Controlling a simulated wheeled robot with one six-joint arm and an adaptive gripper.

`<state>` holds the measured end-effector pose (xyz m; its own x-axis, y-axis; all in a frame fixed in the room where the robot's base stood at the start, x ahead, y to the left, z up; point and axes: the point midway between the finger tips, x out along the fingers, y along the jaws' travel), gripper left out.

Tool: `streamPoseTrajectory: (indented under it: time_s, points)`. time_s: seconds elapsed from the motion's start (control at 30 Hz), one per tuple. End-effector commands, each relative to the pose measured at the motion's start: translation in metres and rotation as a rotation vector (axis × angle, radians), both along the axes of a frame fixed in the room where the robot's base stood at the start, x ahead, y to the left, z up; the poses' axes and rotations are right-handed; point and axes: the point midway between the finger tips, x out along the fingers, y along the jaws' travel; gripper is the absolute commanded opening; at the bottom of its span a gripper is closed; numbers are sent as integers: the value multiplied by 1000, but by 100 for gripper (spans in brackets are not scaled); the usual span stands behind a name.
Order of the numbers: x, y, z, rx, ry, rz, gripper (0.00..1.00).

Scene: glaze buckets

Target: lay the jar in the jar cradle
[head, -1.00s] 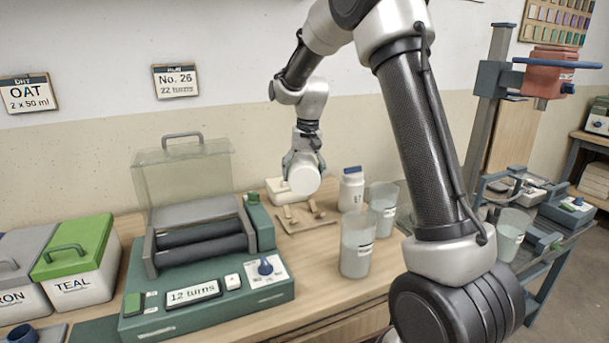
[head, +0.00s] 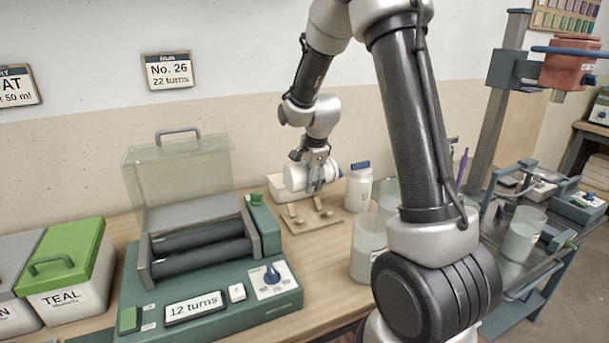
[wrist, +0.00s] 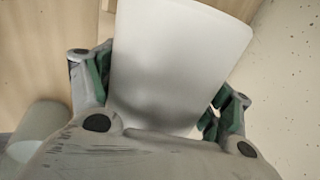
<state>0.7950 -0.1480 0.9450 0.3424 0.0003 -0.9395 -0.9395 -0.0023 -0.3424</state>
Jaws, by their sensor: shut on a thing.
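The jar is plain white and lies on its side in my gripper (head: 318,178), with its body (head: 296,177) sticking out to the left. In the wrist view the jar (wrist: 178,60) fills the space between my two green-padded fingers (wrist: 160,95), which are shut on it. The jar cradle (head: 325,225) is a flat wooden board with small upright wooden rests (head: 293,211). The jar appears just above the cradle; I cannot tell whether it touches the rests.
A white jar with a blue lid (head: 358,188) stands right of the cradle, near clear cups (head: 369,247). The green roller machine (head: 210,275) with its raised clear cover (head: 178,170) is to the left. A pale box (head: 282,188) is behind the cradle.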

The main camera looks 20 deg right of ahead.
Motion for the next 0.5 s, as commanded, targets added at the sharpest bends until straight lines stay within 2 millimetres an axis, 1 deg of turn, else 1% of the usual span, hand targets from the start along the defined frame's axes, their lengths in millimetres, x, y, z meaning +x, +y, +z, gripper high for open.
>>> streamPoseTrajectory:
  time_s: [0.17, 0.5]
  points:
    - [1, 0, -6, 1, -4, -7, 41]
    - [1, 0, -36, 0, -2, -6, 41]
